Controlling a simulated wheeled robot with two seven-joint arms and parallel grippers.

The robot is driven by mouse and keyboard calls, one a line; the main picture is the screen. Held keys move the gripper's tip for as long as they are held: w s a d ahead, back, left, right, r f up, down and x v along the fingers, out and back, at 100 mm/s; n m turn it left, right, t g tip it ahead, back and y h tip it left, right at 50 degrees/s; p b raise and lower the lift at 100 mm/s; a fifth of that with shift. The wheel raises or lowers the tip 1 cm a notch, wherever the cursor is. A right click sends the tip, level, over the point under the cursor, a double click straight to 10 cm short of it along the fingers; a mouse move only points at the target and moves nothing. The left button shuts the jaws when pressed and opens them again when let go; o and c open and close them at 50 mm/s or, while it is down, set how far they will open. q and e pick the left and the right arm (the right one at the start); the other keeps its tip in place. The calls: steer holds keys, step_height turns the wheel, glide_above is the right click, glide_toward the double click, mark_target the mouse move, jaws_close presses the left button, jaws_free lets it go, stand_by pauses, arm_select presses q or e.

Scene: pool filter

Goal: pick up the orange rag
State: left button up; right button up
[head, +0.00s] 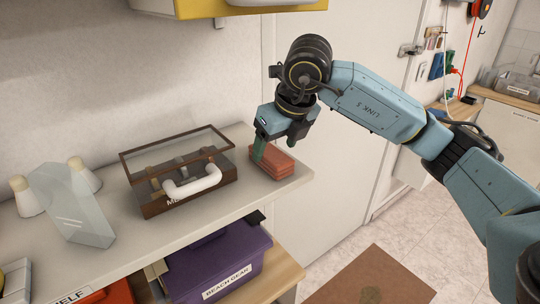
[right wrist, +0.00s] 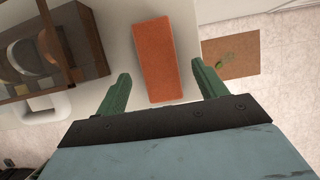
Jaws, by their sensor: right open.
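The orange rag (head: 278,163) is a folded stack lying on the shelf near its right end. It also shows in the right wrist view (right wrist: 157,58) as an orange rectangle just beyond and between the fingers. My right gripper (head: 262,150) is above and beside the rag in the head view, pointing down. In the right wrist view its two green fingers (right wrist: 160,88) are spread apart with nothing between them gripped. One finger partly covers the left side of the rag in the head view. My left gripper is not in view.
A brown glass-lidded box (head: 183,178) with a white handle stands left of the rag. A clear slanted block (head: 72,205) and white bottles (head: 27,197) stand farther left. A purple bin (head: 215,262) sits below the shelf (head: 130,231). A brown mat (head: 372,280) lies on the floor.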

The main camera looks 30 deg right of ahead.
mark_target(272, 153)
steer(key=x, duration=0.3)
steer(key=shift+r, duration=0.1)
steer(key=shift+f, duration=0.25)
steer(key=shift+w, duration=0.1)
steer(key=shift+c, duration=0.3)
steer(key=c, duration=0.9)
steer(key=shift+c, duration=0.5)
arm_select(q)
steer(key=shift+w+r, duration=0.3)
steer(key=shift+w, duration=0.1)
arm_select(e)
steer(key=shift+r, duration=0.1)
